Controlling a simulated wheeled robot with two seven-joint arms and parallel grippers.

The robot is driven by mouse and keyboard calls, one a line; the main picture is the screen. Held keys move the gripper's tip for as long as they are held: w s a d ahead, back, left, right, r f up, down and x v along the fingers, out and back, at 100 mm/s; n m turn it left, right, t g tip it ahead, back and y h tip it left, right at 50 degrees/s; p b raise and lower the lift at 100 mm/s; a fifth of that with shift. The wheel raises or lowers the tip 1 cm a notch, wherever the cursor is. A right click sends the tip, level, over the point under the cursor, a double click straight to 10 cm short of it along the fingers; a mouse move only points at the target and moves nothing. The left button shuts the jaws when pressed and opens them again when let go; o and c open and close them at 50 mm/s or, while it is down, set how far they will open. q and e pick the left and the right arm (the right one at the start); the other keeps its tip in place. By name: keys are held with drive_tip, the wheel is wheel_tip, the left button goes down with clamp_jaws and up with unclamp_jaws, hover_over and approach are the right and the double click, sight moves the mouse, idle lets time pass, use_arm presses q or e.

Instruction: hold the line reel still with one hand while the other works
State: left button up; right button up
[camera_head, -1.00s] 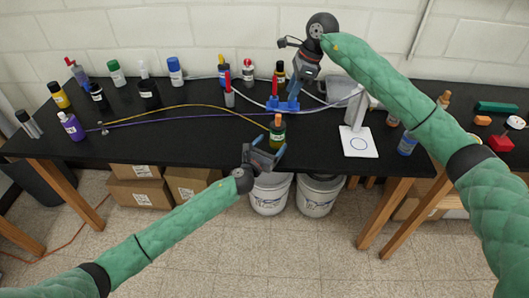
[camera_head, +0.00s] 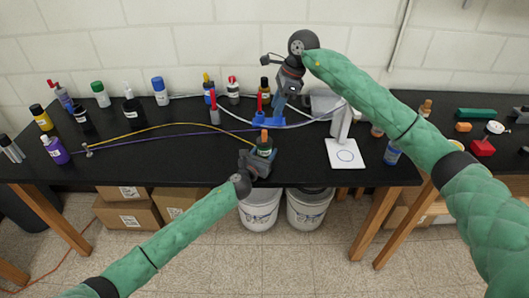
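My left gripper (camera_head: 260,160) is at the front edge of the black table, right at a small dark bottle (camera_head: 264,142) with an orange and green top. Its fingers are low beside the bottle, and I cannot tell whether they touch or grip it. My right gripper (camera_head: 279,104) points down just above a blue fixture (camera_head: 268,119) at mid table. Its finger gap is too small to read. A yellow line (camera_head: 150,130) and a purple line (camera_head: 170,135) run from a small post (camera_head: 88,151) at the left toward the fixture and bottle. I cannot clearly pick out a line reel.
Several bottles stand along the back and left, such as a blue one (camera_head: 160,92) and a purple one (camera_head: 55,149). The table's left middle is mostly clear.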

drive_tip(key=shift+o, duration=0.4)
wheel_tip(320, 180, up, 6)
drive_tip(key=t+h, duration=0.1)
hover_over(264, 130)
drive_tip(key=w, duration=0.1)
drive_tip(key=f+m+h, duration=0.1)
drive_tip(key=f+m, duration=0.4)
drive_tip(key=f+m+h, duration=0.1)
drive_tip(key=f+m, duration=0.4)
drive_tip(key=s+f+m+h, duration=0.1)
drive_tip(key=f+m, duration=0.5)
idle(0.8)
